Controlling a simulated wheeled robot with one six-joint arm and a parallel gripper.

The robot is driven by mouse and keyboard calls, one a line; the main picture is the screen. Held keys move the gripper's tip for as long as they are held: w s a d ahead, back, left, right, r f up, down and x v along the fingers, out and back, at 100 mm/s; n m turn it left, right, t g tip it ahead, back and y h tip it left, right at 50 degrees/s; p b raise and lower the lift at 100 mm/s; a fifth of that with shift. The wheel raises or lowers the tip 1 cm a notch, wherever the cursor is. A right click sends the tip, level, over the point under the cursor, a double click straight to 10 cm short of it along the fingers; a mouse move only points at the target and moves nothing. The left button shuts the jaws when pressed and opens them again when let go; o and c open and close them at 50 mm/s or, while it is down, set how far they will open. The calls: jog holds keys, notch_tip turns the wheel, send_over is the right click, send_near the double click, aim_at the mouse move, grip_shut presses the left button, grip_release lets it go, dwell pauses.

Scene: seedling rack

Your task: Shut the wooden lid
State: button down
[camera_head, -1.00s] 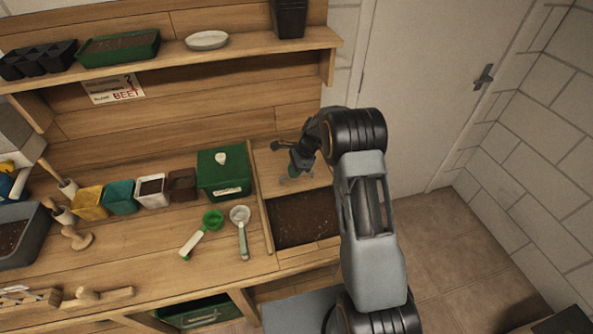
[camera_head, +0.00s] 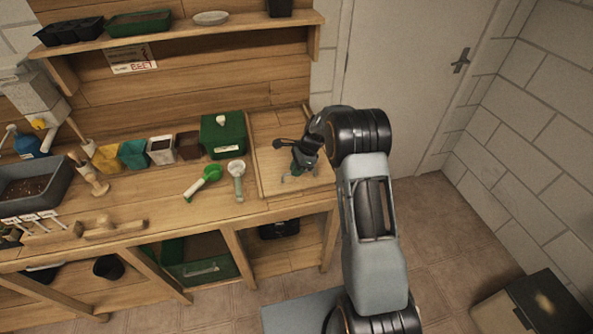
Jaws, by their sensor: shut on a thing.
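The wooden lid (camera_head: 270,155) lies flat at the right end of the bench, over the place of the soil bin. No soil shows around it. My gripper (camera_head: 297,174) is low over the front half of the lid, pointing down, and is shut on the lid's handle. The fingers and the handle are small and partly hidden by my wrist, so the exact grip is hard to see. My forearm covers the area just right of the lid.
A green box (camera_head: 223,137) with a pale knob stands left of the lid. A green scoop (camera_head: 204,181) and a white-headed scoop (camera_head: 237,179) lie in front of it. Several small pots stand further left. A shelf (camera_head: 190,38) runs above the bench.

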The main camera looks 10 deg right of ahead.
jog(key=shift+s+a+f, duration=0.1)
jog(key=shift+s, duration=0.1)
jog(key=c, duration=1.2)
grip_release()
jog(key=shift+s, duration=0.1)
jog(key=shift+o, duration=0.2)
jog(key=shift+d+r, duration=0.3)
jog(key=shift+r, duration=0.2)
jog(key=b+v, duration=0.1)
jog(key=v, duration=1.2)
jog(key=shift+b, duration=0.4)
jog(key=shift+f, duration=0.1)
